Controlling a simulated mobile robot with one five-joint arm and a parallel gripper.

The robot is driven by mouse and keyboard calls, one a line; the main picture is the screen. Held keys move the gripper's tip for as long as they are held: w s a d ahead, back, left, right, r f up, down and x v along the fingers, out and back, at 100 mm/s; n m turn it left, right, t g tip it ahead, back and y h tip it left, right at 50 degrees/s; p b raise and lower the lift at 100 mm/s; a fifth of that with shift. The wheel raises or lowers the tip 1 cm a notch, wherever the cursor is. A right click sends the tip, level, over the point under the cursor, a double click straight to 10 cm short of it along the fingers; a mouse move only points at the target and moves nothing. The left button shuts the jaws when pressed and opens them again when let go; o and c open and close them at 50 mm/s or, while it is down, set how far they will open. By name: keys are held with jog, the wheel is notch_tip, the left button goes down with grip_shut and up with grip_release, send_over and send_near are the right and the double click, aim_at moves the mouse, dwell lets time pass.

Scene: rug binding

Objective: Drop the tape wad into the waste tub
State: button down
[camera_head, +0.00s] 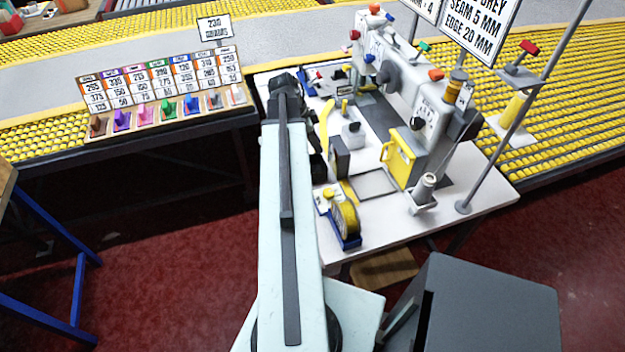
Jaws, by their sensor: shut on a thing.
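My pale arm runs up the middle of the picture, and my dark gripper (312,140) is partly hidden behind its far end, over the left edge of the white sewing table (470,192). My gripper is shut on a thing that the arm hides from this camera. I cannot make out a tape wad anywhere in the open. I cannot tell for sure which container is the waste tub.
A sewing machine (425,112), a yellow plate (398,160) and a tape dispenser (345,222) crowd the table to my right. A sign rack with coloured pegs (165,85) stands back left. A blue-legged stand (80,290) is at left. Red floor lies open between.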

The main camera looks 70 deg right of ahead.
jog(key=shift+f, duration=0.45)
jog(key=shift+r, duration=0.1)
jog(key=c, duration=1)
grip_release()
jog(key=shift+c, duration=0.2)
jog(key=shift+r, duration=0.1)
jog(key=p+v, duration=0.7)
jog(key=shift+w+r, duration=0.2)
jog(key=shift+r, duration=0.05)
